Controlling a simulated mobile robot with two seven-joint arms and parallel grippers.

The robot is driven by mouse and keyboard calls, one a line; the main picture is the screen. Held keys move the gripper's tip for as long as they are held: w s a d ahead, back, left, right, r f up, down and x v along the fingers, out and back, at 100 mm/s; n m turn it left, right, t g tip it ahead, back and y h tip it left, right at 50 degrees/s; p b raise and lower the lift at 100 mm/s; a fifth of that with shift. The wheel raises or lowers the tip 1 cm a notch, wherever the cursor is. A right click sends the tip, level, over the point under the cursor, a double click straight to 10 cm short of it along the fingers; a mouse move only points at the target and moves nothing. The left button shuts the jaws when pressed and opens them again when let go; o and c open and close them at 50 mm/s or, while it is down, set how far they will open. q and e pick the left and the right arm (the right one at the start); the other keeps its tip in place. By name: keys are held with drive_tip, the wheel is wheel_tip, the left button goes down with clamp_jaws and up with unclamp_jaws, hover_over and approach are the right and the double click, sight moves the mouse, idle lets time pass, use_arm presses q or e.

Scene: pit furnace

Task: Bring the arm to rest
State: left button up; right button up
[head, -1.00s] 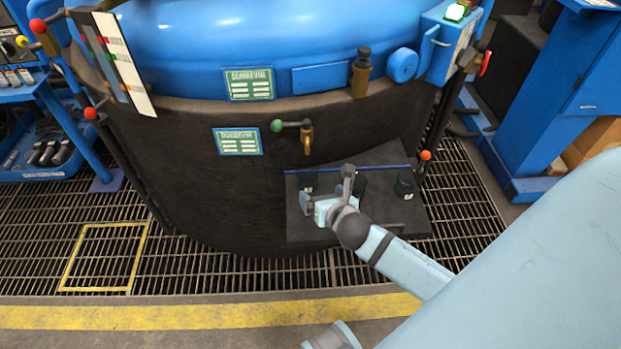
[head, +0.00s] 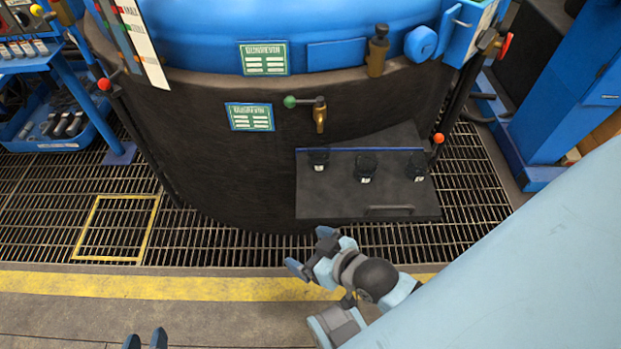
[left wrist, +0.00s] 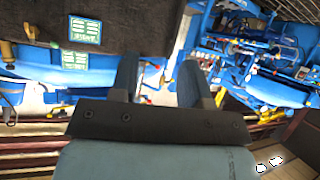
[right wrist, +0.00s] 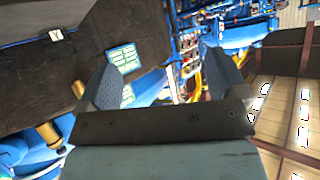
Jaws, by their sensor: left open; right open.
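My right gripper (head: 309,257) is in the head view in front of the furnace, over the walkway by the yellow line. Its fingers are apart and empty, also in the right wrist view (right wrist: 172,75). My left gripper (head: 145,341) shows only its fingertips at the bottom edge of the head view. In the left wrist view its fingers (left wrist: 160,80) are apart with nothing between them. Neither gripper touches anything that I can see.
The dark furnace (head: 210,150) with its blue top (head: 270,25) stands ahead. A dark panel with three black knobs (head: 367,190) is at its front right. A blue cabinet (head: 560,90) stands at right. Floor grating (head: 250,250) and yellow line (head: 150,286) are clear.

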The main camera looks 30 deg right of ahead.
use_arm(q)
drive_tip(key=shift+r, duration=0.1)
wheel_tip(320, 180, up, 16)
drive_tip(key=s+a+g+y+p, duration=0.1)
drive_tip(key=a+p, duration=0.1)
drive_tip(key=p, duration=2.5)
drive_tip(key=shift+s+a+r, duration=0.2)
drive_tip(key=shift+s+r, duration=0.05)
drive_tip(key=shift+s, duration=0.05)
use_arm(e)
wheel_tip(320, 180, up, 17)
drive_tip(key=s+d+g+h, duration=0.1)
drive_tip(key=d, duration=0.1)
drive_tip(key=shift+s+d+f, duration=0.15)
drive_tip(key=shift+s+f, duration=0.05)
drive_tip(key=shift+s, duration=0.15)
use_arm(q)
drive_tip(key=shift+d+r, duration=0.15)
drive_tip(key=shift+r, duration=0.05)
use_arm(e)
drive_tip(key=shift+w+r, duration=0.1)
drive_tip(key=shift+r, duration=0.2)
drive_tip(key=shift+f, duration=0.1)
